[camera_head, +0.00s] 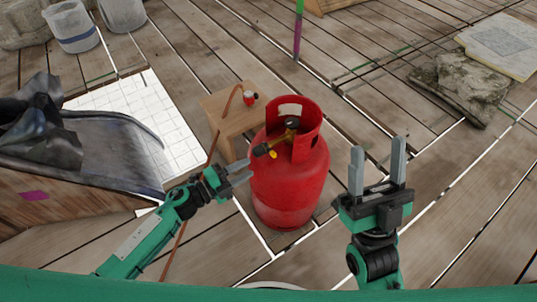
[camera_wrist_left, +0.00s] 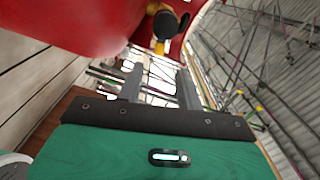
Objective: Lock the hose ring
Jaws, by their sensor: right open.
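A red gas cylinder (camera_head: 290,185) stands upright on the plank floor, with an open red collar. Its brass valve (camera_head: 289,129) has a dark knob on top. A black and yellow fitting (camera_head: 266,148) sticks out from the valve to the left; I cannot tell which part is the hose ring. My left gripper (camera_head: 241,171) is open and empty, beside the cylinder's upper left side, below that fitting. The left wrist view shows its parted fingers (camera_wrist_left: 160,87), with a dark knob (camera_wrist_left: 165,22) beyond them. My right gripper (camera_head: 378,165) is open and empty, right of the cylinder.
A small wooden stool (camera_head: 236,117) behind the cylinder carries a red and white part (camera_head: 249,97). A thin brown hose (camera_head: 213,150) hangs over the stool's left side toward the floor. A dark draped crate (camera_head: 75,185) stands at left.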

